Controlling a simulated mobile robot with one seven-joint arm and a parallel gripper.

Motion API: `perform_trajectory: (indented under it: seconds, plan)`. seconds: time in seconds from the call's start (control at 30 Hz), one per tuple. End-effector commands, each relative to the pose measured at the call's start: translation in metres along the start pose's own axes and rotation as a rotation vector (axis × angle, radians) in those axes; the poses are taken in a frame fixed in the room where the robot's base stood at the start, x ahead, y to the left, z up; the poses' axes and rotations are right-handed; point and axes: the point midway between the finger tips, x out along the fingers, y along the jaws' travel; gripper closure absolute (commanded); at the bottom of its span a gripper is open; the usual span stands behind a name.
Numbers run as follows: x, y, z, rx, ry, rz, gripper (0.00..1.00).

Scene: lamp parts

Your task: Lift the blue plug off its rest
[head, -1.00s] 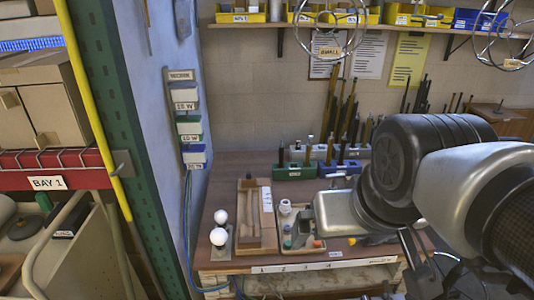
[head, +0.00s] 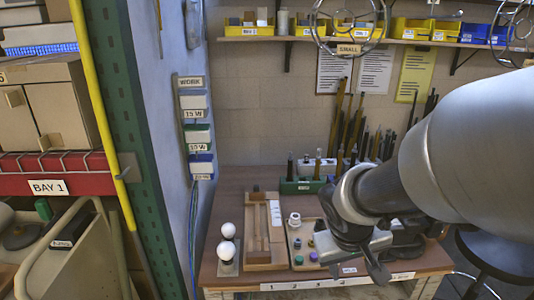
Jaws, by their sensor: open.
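Small coloured pieces stand in the light wooden tray (head: 291,267) on the bench; one is bluish-purple (head: 313,256), the others are green, dark and white. A blue-edged white holder (head: 202,159) also hangs on the wall panel at left, with cables below it. I cannot tell which of these is the blue plug or its rest. My gripper (head: 372,268) is open and looks empty, over the bench to the right of the tray's coloured pieces. It touches none of them visibly. My arm hides the bench's right part.
A wooden box (head: 264,256) and two white bulbs (head: 226,249) stand left of the tray. A green block (head: 302,186) with upright tools stands behind. A green rack post (head: 128,130) and yellow pole (head: 98,110) border the left.

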Motion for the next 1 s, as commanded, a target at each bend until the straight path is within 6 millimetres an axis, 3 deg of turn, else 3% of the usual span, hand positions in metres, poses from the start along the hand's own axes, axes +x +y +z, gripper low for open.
perform_trajectory:
  seconds: [0.03, 0.1, 0.2, 0.3, 0.5, 0.73, 1.0]
  plan:
    - [0.046, -0.011, 0.009, -0.026, -0.043, -0.012, 0.51]
    - [0.089, -0.027, 0.015, -0.059, -0.072, -0.042, 0.51]
    - [0.143, -0.055, 0.027, -0.095, -0.104, -0.113, 0.51]
    - [0.181, -0.083, 0.039, -0.113, -0.125, -0.193, 0.51]
    - [0.212, -0.118, 0.053, -0.122, -0.14, -0.297, 0.51]
    - [0.234, -0.128, 0.058, -0.126, -0.141, -0.308, 0.51]
    - [0.285, -0.143, 0.067, -0.126, -0.141, -0.307, 0.51]
